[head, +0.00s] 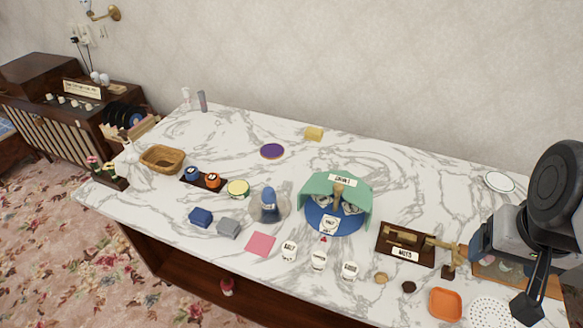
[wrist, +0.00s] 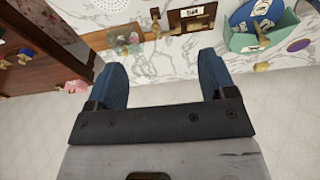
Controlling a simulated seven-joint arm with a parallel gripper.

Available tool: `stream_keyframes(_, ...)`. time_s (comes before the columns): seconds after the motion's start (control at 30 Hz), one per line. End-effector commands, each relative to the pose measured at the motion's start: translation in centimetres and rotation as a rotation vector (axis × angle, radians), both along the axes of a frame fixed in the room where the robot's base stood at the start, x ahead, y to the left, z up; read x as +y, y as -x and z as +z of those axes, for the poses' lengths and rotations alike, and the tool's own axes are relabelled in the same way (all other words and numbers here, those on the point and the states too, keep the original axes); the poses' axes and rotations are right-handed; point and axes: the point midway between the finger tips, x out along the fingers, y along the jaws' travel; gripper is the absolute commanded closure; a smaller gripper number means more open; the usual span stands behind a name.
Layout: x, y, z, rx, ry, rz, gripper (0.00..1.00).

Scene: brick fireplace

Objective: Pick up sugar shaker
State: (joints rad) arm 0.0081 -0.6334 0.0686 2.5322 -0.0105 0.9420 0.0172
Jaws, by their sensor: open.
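Three small white labelled shakers stand in a row at the front middle of the marble table in the head view: a left one (head: 289,250), a middle one (head: 319,260) and a right one (head: 349,270). Their labels are too small to read surely, so I cannot tell which is the sugar shaker. More white labelled pieces sit on the blue round base under the green canopy (head: 316,186). My gripper (wrist: 160,70) is open, with nothing between its blue fingers. In the head view it is at the right, apart from the shakers.
A dark tray with brass pieces (head: 386,247) lies between the shakers and my gripper. An orange dish (head: 445,304) and a white perforated disc (head: 488,312) lie at the front right. A pink square (head: 261,244) lies left of the shakers. The back right tabletop is mostly clear.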

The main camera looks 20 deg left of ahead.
Motion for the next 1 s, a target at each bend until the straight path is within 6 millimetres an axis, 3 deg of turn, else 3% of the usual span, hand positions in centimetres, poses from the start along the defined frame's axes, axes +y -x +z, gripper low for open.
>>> stream_keyframes(0.27, 0.6, -0.9, 0.1, 0.005, 0.0, 0.018, 0.23)
stream_keyframes(0.47, 2.3, -3.7, 0.1, 0.023, 0.001, 0.074, 0.23)
stream_keyframes(0.77, 7.7, -9.8, -0.7, 0.061, 0.004, 0.202, 0.23)
stream_keyframes(1.0, 13.2, -14.2, -2.2, 0.089, 0.011, 0.307, 0.23)
